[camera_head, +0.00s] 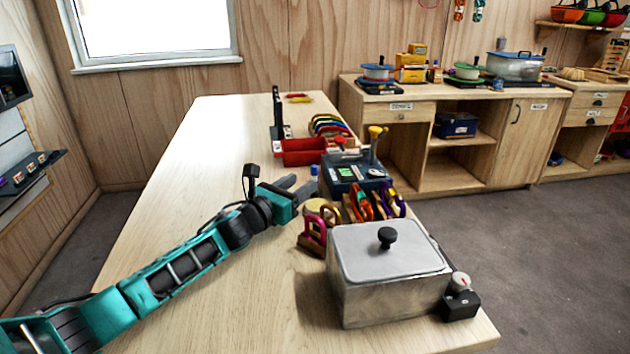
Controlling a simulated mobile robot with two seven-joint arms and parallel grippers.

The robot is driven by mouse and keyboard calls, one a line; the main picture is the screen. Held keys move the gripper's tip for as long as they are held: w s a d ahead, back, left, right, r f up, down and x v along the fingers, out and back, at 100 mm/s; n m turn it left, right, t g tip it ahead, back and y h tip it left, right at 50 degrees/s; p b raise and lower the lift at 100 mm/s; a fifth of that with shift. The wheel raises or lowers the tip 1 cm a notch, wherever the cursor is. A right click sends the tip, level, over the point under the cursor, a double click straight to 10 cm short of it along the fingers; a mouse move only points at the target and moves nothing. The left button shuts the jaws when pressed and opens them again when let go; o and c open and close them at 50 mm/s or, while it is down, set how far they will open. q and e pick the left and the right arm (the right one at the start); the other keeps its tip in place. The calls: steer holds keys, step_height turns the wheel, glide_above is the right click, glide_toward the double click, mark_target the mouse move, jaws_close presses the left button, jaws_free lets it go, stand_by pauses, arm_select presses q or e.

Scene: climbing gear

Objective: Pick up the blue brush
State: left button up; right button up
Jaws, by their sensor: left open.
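My left arm reaches in from the left over the wooden workbench (215,150). Its gripper (299,186) is open, with the fingers pointing right. A small blue thing (314,170) shows just past the fingertips, beside the grey-blue device. It may be the blue brush, but it is too small to be sure. Nothing shows between the fingers, and I cannot tell whether they touch the blue thing. My right gripper is not in view.
A lidded metal box (390,270) stands at the bench's near right. Colourful carabiners (375,203) and a grey-blue device (352,172) stand close to my gripper. A red bin (303,152) is behind. The bench's left side is clear.

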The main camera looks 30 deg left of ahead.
mark_target(312, 176)
arm_select(q)
steer(key=shift+w+d, duration=0.25)
steer(key=shift+w, duration=1.5)
steer(key=shift+w+d, duration=0.2)
steer(key=shift+w, duration=1.5)
steer(key=shift+c, duration=0.2)
jaws_close()
